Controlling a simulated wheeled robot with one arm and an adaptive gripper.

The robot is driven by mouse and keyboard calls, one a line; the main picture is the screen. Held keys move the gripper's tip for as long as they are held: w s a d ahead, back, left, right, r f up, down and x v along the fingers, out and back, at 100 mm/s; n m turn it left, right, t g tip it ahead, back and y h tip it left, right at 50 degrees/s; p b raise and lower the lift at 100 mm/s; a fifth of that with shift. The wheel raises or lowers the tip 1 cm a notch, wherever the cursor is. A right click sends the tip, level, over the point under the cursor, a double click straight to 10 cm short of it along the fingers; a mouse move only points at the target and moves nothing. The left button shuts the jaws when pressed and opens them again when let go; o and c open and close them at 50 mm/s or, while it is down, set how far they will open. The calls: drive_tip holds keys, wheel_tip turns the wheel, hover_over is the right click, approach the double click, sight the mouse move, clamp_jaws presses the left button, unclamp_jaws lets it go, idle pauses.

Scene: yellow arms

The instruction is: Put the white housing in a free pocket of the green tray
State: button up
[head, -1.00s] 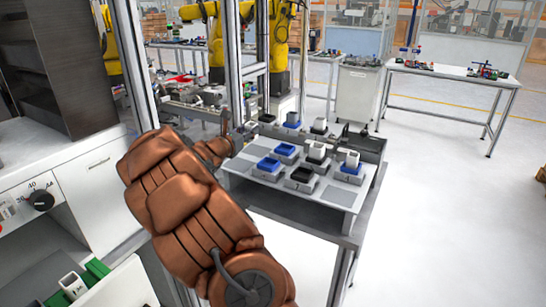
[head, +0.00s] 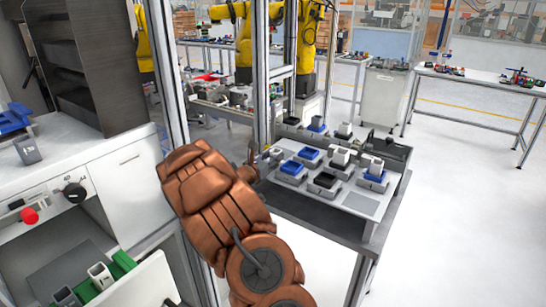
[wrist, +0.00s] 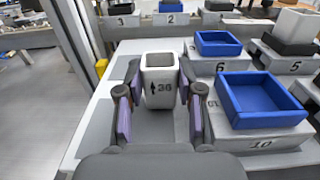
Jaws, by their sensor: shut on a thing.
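My gripper (wrist: 160,105) is shut on a white housing (wrist: 159,88) with a dark open top, an up arrow and the number 36. The housing stands upright between the fingers, over the near left part of the fixture table; I cannot tell whether it touches the surface. In the head view my gripper (head: 260,160) is at the table's left edge, partly behind my arm. The green tray (head: 123,263) shows at the lower left of the head view, cut off by the frame. A white housing (head: 100,276) and a grey one (head: 66,297) are in it.
Numbered grey blocks with blue, black and white parts fill the table (head: 362,204) right of my gripper; a blue box (wrist: 262,100) on block 10 is close beside it. A metal frame post (head: 172,75) stands left of the table. A counter (head: 110,160) is at the left.

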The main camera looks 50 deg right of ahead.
drive_tip(key=shift+f, duration=0.2)
drive_tip(key=o, duration=1)
drive_tip(key=shift+r, duration=0.1)
drive_tip(key=shift+r, duration=0.15)
drive_tip(key=a+b, duration=0.1)
drive_tip(key=a, duration=0.7)
drive_tip(key=a+b, duration=0.1)
drive_tip(key=a, duration=0.3)
drive_tip(key=shift+s+b, duration=0.3)
